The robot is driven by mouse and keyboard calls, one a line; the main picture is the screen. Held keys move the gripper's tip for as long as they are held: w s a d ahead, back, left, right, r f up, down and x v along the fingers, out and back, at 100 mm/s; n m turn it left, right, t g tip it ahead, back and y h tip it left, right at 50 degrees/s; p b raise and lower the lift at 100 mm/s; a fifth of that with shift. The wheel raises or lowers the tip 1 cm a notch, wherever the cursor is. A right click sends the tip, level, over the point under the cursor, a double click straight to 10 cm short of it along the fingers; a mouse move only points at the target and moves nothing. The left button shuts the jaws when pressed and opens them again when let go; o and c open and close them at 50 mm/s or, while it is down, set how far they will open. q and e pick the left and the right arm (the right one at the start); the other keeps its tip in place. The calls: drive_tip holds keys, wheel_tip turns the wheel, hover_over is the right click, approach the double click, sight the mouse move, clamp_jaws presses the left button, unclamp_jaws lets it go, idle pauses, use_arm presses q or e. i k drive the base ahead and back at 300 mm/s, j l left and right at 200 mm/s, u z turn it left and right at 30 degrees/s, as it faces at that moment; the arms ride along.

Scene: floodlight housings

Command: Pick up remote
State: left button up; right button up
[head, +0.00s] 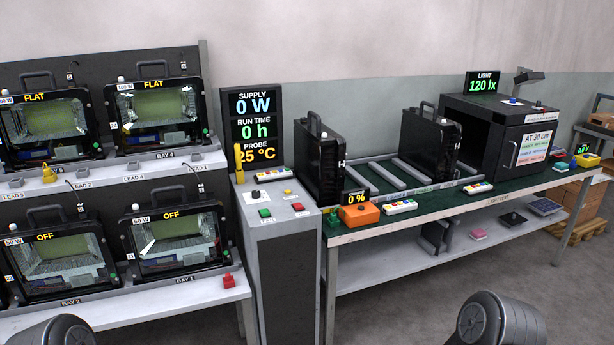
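Several slim white remote-like units with coloured buttons lie on the green-topped bench. One white remote (400,207) lies near the front edge, just right of an orange box. A second white remote (479,188) lies farther right along the same edge. Only rounded grey parts of my two arms show at the bottom edge, well short of the bench. Neither gripper is in view.
The orange box (360,215) with a 0 % display (355,197) stands left of the nearest remote. Black floodlight housings (318,160) stand behind. A control pedestal (285,250) is left of the bench (450,205). The floor in front is clear.

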sight(260, 177)
drive_tip(key=i+j+z, duration=0.1)
drive_tip(key=i+z, duration=0.15)
drive_tip(key=i, duration=0.15)
drive_tip(key=i+j+z, duration=0.15)
drive_tip(key=i+z, duration=0.15)
drive_tip(key=i+j+z, duration=0.25)
drive_tip(key=i, duration=0.15)
